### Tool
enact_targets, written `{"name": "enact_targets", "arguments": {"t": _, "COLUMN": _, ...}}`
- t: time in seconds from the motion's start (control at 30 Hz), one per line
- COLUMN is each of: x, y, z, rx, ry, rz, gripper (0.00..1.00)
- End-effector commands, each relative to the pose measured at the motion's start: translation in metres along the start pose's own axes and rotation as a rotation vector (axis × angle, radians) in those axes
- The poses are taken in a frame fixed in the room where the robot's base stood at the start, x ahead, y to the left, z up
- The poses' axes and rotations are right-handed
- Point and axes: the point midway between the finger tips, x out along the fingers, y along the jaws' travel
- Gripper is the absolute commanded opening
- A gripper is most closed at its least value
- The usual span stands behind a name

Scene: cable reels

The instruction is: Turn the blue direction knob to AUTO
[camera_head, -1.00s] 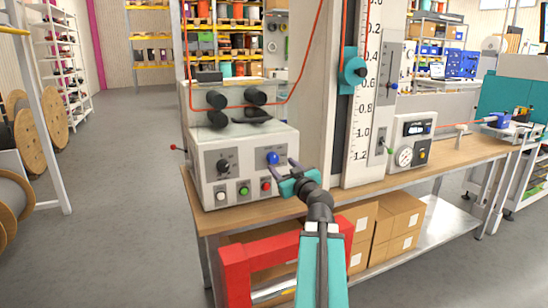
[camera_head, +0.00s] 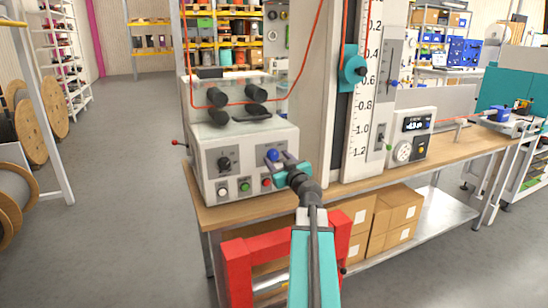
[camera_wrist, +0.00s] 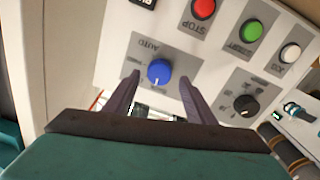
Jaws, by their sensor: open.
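The blue direction knob (camera_head: 272,155) is on the front of a light grey control box (camera_head: 208,185). In the wrist view the blue knob (camera_wrist: 159,71) lies between and beyond the fingertips of my gripper (camera_wrist: 159,79). The lettering AUTO (camera_wrist: 149,46) is beside the knob; the wrist picture shows the panel upside down. I cannot tell surely which way the knob's pointer faces. In the head view my gripper (camera_head: 284,163) is open, with its fingers close to the knob. Contact is not clear.
The red STOP button (camera_wrist: 204,7), green button (camera_wrist: 250,31) and white button (camera_wrist: 290,52) are near the knob. A black knob (camera_wrist: 246,104) is also on the panel. A red frame (camera_head: 240,270) stands below the bench (camera_head: 450,157). A scaled column (camera_head: 360,130) rises at the right.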

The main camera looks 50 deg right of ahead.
Motion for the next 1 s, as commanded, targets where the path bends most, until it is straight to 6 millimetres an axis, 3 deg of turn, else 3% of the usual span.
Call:
{"name": "enact_targets", "arguments": {"t": 0.23, "x": 0.018, "y": 0.001, "z": 0.000, "rx": -0.001, "ry": -0.001, "rz": 0.000, "gripper": 0.50}}
{"name": "enact_targets", "arguments": {"t": 0.67, "x": 0.022, "y": 0.001, "z": 0.000, "rx": -0.001, "ry": -0.001, "rz": 0.001, "gripper": 0.50}}
{"name": "enact_targets", "arguments": {"t": 0.9, "x": 0.021, "y": 0.000, "z": 0.000, "rx": -0.001, "ry": -0.001, "rz": 0.001, "gripper": 0.11}}
{"name": "enact_targets", "arguments": {"t": 0.93, "x": 0.021, "y": 0.000, "z": 0.000, "rx": -0.001, "ry": -0.001, "rz": 0.000, "gripper": 0.09}}
{"name": "enact_targets", "arguments": {"t": 0.97, "x": 0.014, "y": -0.013, "z": -0.002, "rx": -0.001, "ry": 0.001, "rz": -0.004, "gripper": 0.09}}
{"name": "enact_targets", "arguments": {"t": 1.0, "x": 0.019, "y": -0.008, "z": -0.001, "rx": 0.000, "ry": 0.000, "rz": -0.004, "gripper": 0.09}}
